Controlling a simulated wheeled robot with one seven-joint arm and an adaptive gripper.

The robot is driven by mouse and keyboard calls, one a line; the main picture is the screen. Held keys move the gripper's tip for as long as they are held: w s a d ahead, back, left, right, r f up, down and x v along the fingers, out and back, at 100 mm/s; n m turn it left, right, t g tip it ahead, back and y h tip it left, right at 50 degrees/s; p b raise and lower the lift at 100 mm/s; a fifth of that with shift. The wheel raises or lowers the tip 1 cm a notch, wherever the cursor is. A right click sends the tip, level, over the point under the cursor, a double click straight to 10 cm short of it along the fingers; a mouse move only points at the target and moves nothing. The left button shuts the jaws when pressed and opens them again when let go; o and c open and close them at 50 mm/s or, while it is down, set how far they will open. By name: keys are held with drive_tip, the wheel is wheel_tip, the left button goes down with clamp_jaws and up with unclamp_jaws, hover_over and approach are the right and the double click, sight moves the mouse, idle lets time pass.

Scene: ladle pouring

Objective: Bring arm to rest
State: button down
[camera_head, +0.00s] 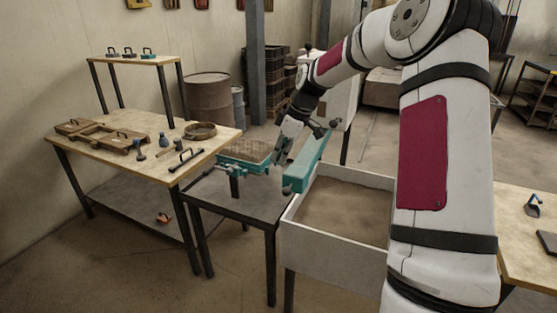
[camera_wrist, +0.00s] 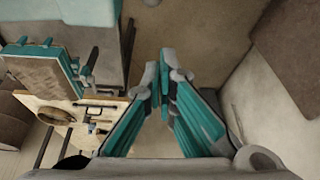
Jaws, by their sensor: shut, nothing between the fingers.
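My arm reaches from the right side of the head view to the left and down. My gripper (camera_head: 279,158) is at its end, small and dark, between the teal sand-filled box and the open bin. In the wrist view my gripper (camera_wrist: 160,68) shows its teal and grey fingers running together toward the tips. It is shut and holds nothing. A teal bar-shaped piece (camera_head: 310,162) shows just right of the gripper; I cannot tell what it belongs to.
The teal box (camera_head: 262,165) stands on a dark table (camera_head: 240,195). The sand bin (camera_head: 335,235) is to its right. A wooden bench (camera_head: 205,150) at left carries tools and a round sieve (camera_head: 200,131). Another bench (camera_head: 520,262) is at far right.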

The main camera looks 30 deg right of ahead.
drive_tip(key=shift+a, duration=0.1)
idle(0.3)
drive_tip(key=s+a+r+m+h, duration=0.3)
drive_tip(key=s+a+r, duration=0.9)
drive_tip(key=s+a, duration=0.15)
drive_tip(key=s+a+m+t, duration=0.1)
drive_tip(key=s+a+m, duration=0.1)
drive_tip(key=s, duration=0.8)
drive_tip(key=s+a+r+m+t, duration=0.1)
drive_tip(key=s+a+m, duration=0.2)
drive_tip(key=s, duration=0.7)
drive_tip(key=shift+t, duration=0.3)
drive_tip(key=shift+r, duration=0.1)
